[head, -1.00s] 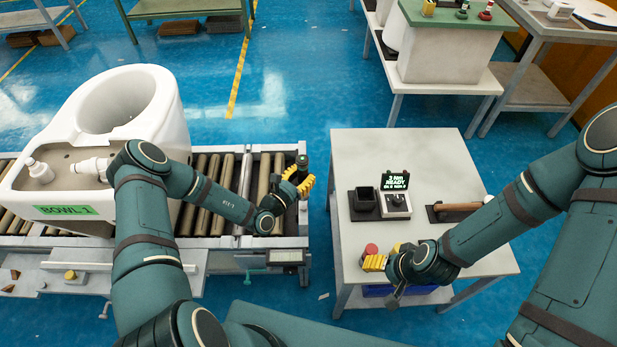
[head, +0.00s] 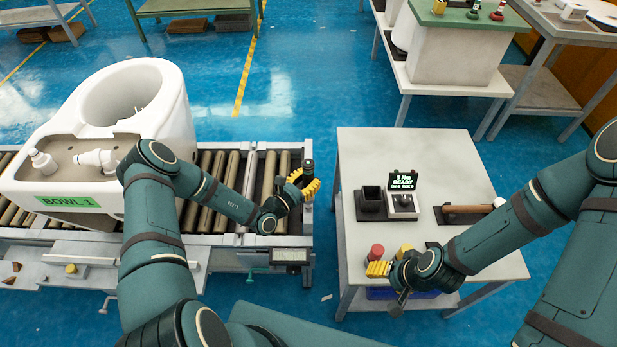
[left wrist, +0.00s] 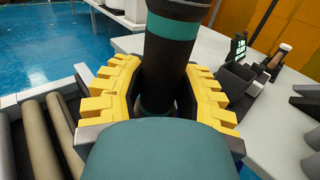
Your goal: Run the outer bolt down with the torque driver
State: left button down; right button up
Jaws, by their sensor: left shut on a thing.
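My left gripper (head: 300,187) is shut on the torque driver (head: 307,167), over the right end of the conveyor. In the left wrist view the driver (left wrist: 172,50) is a dark cylinder with teal bands, between the yellow fingers (left wrist: 165,95). A white toilet bowl (head: 170,115) labelled BOWL 1 lies on the conveyor at the left, apart from the driver. White fittings (head: 97,158) sit on its grey-brown face; I cannot make out the outer bolt. My right gripper (head: 378,269) is over the table's front left, by a red piece (head: 377,250); its opening is unclear.
The grey table (head: 410,150) bears a black square holder (head: 370,203), a small lit READY display (head: 403,181) and a wooden-handled tool (head: 465,209). A gap of blue floor (head: 325,220) separates conveyor and table. Empty rollers (head: 232,178) lie between bowl and driver.

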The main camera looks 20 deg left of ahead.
pick_arm(q)
jog(key=shift+f+b, duration=0.7)
jog(key=shift+f, duration=0.65)
jog(key=shift+r, duration=0.1)
jog(key=shift+f+p, duration=0.2)
jog(key=shift+p, duration=0.1)
jog(key=shift+f+b, duration=0.55)
jog(key=shift+f, duration=0.35)
dwell(0.6)
dwell(0.3)
jog(key=shift+f, duration=0.35)
dwell(0.4)
jog(key=shift+p, duration=1)
dwell(0.7)
jog(key=shift+r, duration=0.1)
dwell(0.6)
jog(key=shift+r+p, duration=2.3)
jog(key=shift+r, duration=0.25)
